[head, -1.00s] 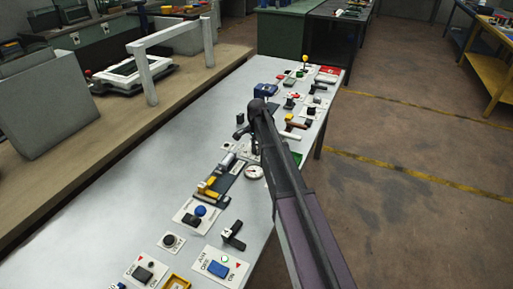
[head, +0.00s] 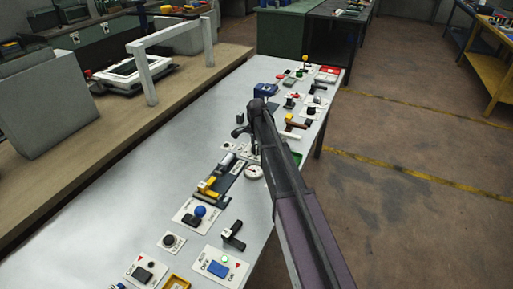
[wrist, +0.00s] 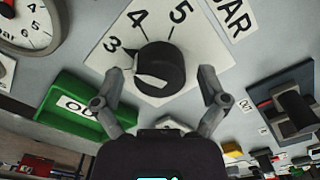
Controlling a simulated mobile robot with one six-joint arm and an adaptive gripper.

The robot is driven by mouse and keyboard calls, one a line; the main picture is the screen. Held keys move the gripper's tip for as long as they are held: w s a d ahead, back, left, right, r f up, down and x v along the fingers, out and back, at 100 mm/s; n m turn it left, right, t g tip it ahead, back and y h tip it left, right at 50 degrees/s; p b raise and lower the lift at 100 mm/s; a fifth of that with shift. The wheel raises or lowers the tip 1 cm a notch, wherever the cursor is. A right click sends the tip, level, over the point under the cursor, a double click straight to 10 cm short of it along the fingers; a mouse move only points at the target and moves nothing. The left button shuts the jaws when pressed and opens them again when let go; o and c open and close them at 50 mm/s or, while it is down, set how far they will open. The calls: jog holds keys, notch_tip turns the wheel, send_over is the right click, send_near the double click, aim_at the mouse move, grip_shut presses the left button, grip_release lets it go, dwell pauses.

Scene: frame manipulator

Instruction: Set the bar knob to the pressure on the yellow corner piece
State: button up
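The black bar knob (wrist: 160,68) sits on a white plate with the figures 3, 4 and 5 around it and a BAR label (wrist: 234,14) beside it in the wrist view. A pointed part at the knob's upper left faces near the 3. My gripper (wrist: 163,75) is open, with one finger on each side of the knob and visible gaps to both. In the head view my gripper (head: 246,132) is over the panel, and the arm hides the knob. A yellow piece (head: 177,283) lies at the bottom edge of the head view; no number on it is legible.
A round gauge (wrist: 30,22) and a green tray-like piece (wrist: 85,112) are left of the knob in the wrist view. A dark switch (wrist: 292,105) is at right. Levers, such as the yellow-handled one (head: 208,188), line the table. The table's left side (head: 110,190) is clear.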

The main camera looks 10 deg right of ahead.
aim_at(257, 146)
jog(key=shift+n, duration=0.3)
dwell(0.4)
jog(key=shift+n, duration=1.8)
jog(key=n, duration=0.3)
jog(key=shift+n, duration=0.4)
notch_tip(257, 146, up, 14)
jog(key=p, duration=1.4)
jog(key=s+f+n+b, duration=0.2)
jog(key=s+n, duration=0.5)
jog(key=s, duration=2.1)
jog(key=shift+f+b, duration=0.35)
jog(key=shift+f, duration=0.05)
jog(key=shift+s, duration=0.1)
jog(key=shift+s, duration=0.45)
